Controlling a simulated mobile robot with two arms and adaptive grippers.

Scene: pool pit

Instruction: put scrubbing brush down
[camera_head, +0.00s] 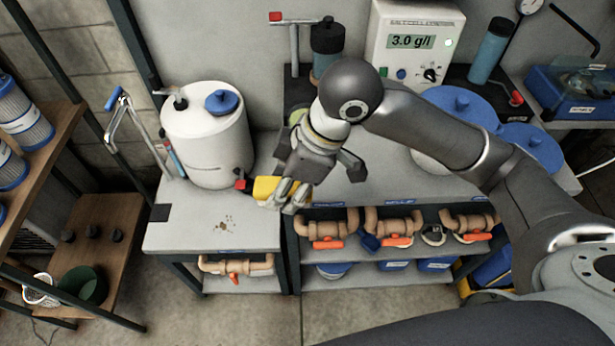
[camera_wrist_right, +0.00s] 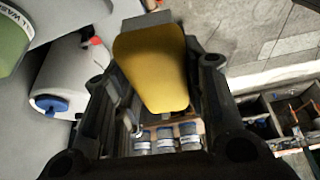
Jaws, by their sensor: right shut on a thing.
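The scrubbing brush (camera_head: 268,187) shows as a yellow block in the head view, between the fingers of my right gripper (camera_head: 287,197). In the right wrist view the yellow brush (camera_wrist_right: 152,68) lies between the two dark fingers, and my right gripper (camera_wrist_right: 155,100) is shut on it. The brush is over or near the grey bench top (camera_head: 200,232), to the right of the white tank; whether it touches the surface cannot be told. Its underside is hidden. My left gripper is not in view.
A white tank (camera_head: 207,135) with a blue cap stands on the left bench. A grey shelf unit (camera_head: 375,185) with pipes and orange valves is at right. Wooden shelves (camera_head: 100,220) stand farther left.

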